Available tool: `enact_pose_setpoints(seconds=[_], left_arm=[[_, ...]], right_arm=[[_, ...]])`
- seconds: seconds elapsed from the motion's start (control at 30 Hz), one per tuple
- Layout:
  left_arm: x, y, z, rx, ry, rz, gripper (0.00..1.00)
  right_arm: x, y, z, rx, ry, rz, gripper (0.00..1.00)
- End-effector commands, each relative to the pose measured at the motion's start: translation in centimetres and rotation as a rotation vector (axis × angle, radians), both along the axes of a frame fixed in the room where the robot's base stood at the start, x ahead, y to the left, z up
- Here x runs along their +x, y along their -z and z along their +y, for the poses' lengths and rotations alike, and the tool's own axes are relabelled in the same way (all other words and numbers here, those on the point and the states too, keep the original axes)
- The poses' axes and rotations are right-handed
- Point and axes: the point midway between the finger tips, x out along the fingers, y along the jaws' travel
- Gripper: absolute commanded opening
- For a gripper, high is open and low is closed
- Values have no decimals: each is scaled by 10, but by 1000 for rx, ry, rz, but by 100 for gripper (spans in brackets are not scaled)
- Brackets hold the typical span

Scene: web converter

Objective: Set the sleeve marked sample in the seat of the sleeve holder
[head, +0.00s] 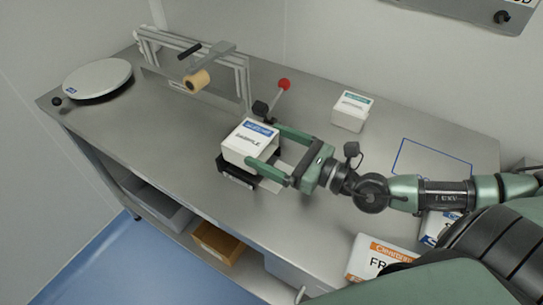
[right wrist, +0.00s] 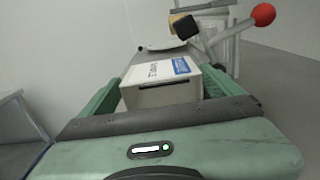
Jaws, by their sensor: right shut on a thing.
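The sleeve marked sample (head: 247,147) is a white box with a blue label on top. It also shows in the right wrist view (right wrist: 163,89). My right gripper (head: 262,158) is shut on it, with one green finger along each side. The sleeve is over the dark sleeve holder (head: 236,178) near the front edge of the table. The sleeve hides most of the holder and its seat, and I cannot tell whether the sleeve rests in the seat or is just above it. My left gripper is not in view.
A red-knobbed lever (head: 283,85) stands just behind the sleeve. A metal frame with a tan roll (head: 197,81) and a round white plate (head: 98,78) are at the back left. A green-labelled white box (head: 350,111) and a blue outline (head: 432,162) lie to the right. An orange-labelled box (head: 380,258) is in front.

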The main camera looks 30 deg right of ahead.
Motion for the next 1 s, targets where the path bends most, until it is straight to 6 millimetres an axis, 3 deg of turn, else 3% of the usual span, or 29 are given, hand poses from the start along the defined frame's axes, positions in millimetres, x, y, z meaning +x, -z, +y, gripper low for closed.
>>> enact_pose_setpoints(seconds=[0.23,0.97,1.0], left_arm=[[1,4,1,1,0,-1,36],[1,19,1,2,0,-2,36],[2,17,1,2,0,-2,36]], right_arm=[[0,32,0,0,1,2,49],[0,47,0,0,0,2,49],[0,45,0,0,0,2,100]])
